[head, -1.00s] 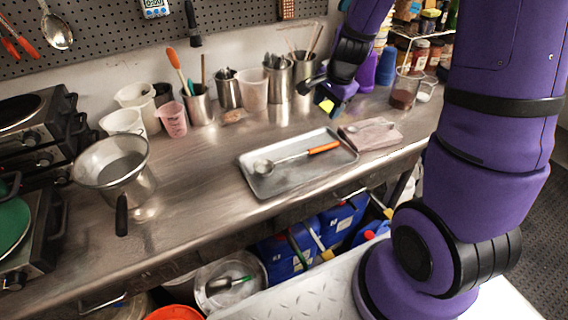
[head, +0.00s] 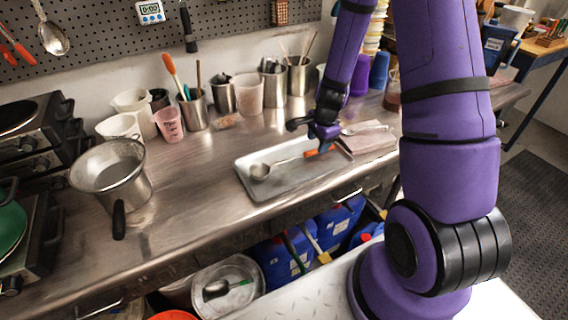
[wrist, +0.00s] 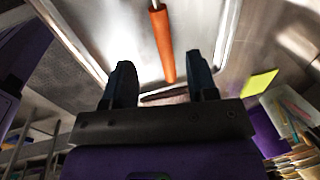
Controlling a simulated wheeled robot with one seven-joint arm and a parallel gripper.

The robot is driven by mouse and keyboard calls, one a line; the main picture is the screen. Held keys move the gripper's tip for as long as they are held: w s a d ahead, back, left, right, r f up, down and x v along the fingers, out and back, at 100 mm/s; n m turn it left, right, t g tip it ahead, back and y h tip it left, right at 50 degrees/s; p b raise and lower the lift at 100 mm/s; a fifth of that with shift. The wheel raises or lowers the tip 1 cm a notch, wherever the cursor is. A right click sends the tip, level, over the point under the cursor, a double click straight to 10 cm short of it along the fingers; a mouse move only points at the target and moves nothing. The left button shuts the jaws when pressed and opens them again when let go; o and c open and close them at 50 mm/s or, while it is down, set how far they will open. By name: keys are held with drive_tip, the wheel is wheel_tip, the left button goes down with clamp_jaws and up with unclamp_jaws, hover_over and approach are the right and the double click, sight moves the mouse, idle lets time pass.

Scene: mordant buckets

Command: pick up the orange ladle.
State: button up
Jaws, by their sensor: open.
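The orange ladle lies on the metal tray (head: 248,184) on the steel counter. Its round metal bowl (head: 260,171) is toward the tray's left side, and its orange handle (head: 311,153) points right. In the wrist view the orange handle (wrist: 162,45) runs lengthwise, its end just ahead of the gap between the fingers. My gripper (head: 331,150) hangs above the right end of the tray, by the handle's end. My gripper (wrist: 158,85) also shows in the wrist view, open with nothing between its fingers. It hides part of the tray's right end in the head view.
A cloth or pad (head: 372,138) with a metal utensil lies right of the tray. A metal pot with a black handle (head: 112,172) stands at the left. Cups and utensil holders (head: 194,108) line the back. The counter left of the tray is clear.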

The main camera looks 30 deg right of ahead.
sight(315, 149)
drive_tip(key=shift+w+f, duration=0.25)
drive_tip(key=shift+f, duration=0.6)
drive_tip(key=shift+w+f, duration=0.2)
drive_tip(key=shift+f, duration=0.6)
drive_tip(key=shift+w+f, duration=0.25)
drive_tip(key=shift+f, duration=0.6)
clamp_jaws()
